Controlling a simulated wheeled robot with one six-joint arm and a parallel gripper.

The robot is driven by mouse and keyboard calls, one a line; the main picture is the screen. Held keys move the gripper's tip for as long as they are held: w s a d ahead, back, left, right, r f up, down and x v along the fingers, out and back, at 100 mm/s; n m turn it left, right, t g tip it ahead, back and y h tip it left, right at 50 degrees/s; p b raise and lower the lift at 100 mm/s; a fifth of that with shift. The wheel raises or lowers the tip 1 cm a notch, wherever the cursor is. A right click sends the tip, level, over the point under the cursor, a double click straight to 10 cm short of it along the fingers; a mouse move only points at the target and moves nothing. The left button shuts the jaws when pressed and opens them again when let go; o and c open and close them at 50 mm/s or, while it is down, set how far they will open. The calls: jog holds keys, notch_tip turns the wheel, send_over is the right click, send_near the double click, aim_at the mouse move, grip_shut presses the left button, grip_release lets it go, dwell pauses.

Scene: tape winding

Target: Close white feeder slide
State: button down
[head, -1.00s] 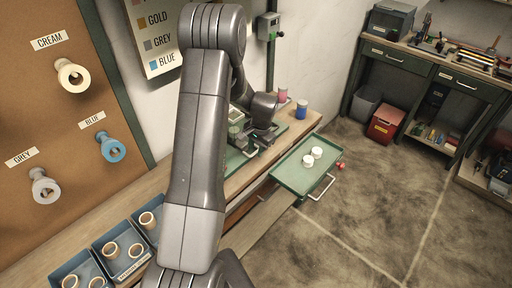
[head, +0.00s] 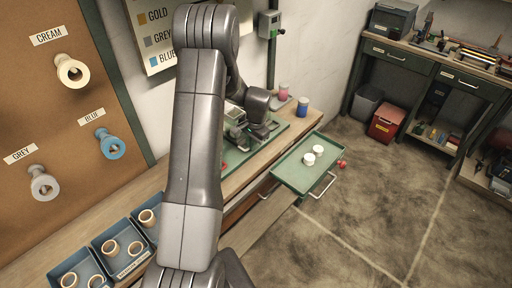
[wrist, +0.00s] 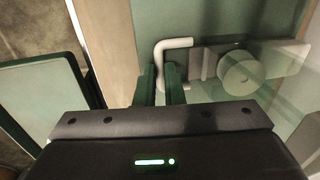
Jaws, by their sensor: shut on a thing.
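In the wrist view, my gripper (wrist: 160,85) has its two dark green fingers around the lower end of a white bent handle (wrist: 174,44). The handle belongs to the white feeder slide (wrist: 285,58), a pale plate carrying a round white knob or spool (wrist: 240,72). A translucent green panel covers part of it. In the head view, the small green-grey machine (head: 236,120) stands on the bench beside my wrist. My fingers and the slide are hidden there by my arm.
An open green drawer tray (head: 288,175) with two white pieces juts out right of the bench. A red ball (head: 342,164) is at its edge. A blue pot (head: 302,107) and a pink pot (head: 284,90) stand behind. Blue bins (head: 117,248) sit at front left.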

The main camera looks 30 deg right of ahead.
jog(key=shift+w, duration=0.1)
jog(key=c, duration=1.5)
grip_release()
jog(key=shift+w+a, duration=0.1)
jog(key=shift+w, duration=0.05)
jog(key=r, duration=0.4)
jog(key=s+r+b, duration=0.1)
jog(key=r, duration=0.4)
jog(key=s+r, duration=0.1)
jog(key=r, duration=0.3)
jog(key=shift+s+d+r+b, duration=0.15)
jog(key=shift+d+r+b, duration=0.2)
jog(key=shift+d+b, duration=0.05)
jog(key=shift+f, duration=0.1)
jog(key=f, duration=0.4)
jog(key=w+f+p, duration=0.1)
jog(key=f, duration=0.4)
jog(key=w+f+p, duration=0.1)
jog(key=f, duration=0.3)
jog(key=shift+w+a+f, duration=0.1)
jog(key=shift+a+f, duration=0.2)
jog(key=shift+a, duration=0.05)
jog(key=shift+s, duration=0.25)
jog(key=shift+r, duration=0.1)
